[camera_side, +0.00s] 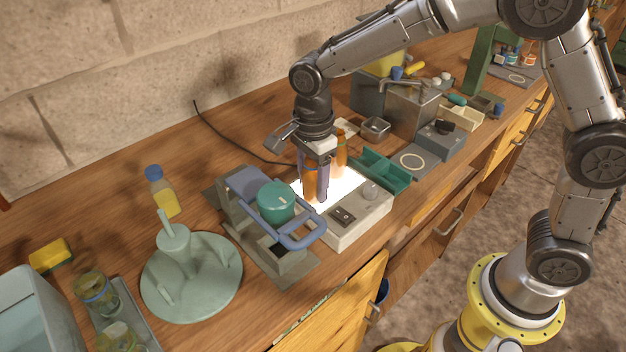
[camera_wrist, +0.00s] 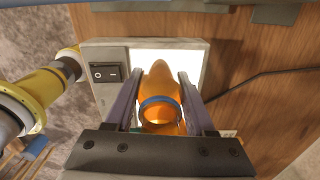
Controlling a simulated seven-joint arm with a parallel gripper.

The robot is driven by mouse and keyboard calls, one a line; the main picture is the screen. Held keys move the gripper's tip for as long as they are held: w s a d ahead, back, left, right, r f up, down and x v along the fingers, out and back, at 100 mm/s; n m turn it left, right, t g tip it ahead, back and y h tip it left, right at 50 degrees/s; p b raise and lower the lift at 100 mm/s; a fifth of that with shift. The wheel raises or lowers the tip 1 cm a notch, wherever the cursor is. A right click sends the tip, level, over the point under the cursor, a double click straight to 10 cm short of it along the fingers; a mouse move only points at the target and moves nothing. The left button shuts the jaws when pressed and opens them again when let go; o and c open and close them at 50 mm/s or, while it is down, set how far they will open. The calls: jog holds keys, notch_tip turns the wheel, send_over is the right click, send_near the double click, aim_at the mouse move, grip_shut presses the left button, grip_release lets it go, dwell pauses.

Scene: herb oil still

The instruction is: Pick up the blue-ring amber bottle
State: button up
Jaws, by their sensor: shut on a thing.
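The blue-ring amber bottle (camera_wrist: 158,82) is between my gripper's fingers in the wrist view, its blue ring (camera_wrist: 159,101) around the neck nearest the camera. My gripper (camera_wrist: 160,88) is shut on it, one finger on each side. In the side view, my gripper (camera_side: 315,190) points down over the lit box, with the amber bottle (camera_side: 308,183) between its fingers. The fingers partly hide the bottle, and I cannot tell whether its base touches the lit panel. Another amber bottle (camera_side: 341,154) stands just behind my gripper.
The light box (camera_side: 355,222) has a glowing top and a black switch. A grey-blue press with a teal lid (camera_side: 276,200) stands close on the left. A green tray (camera_side: 384,172) is at the right. A blue-capped yellow bottle (camera_side: 162,192) stands farther left, near a pale green round stand (camera_side: 190,283).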

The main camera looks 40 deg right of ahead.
grip_shut()
jog(key=shift+r, duration=0.2)
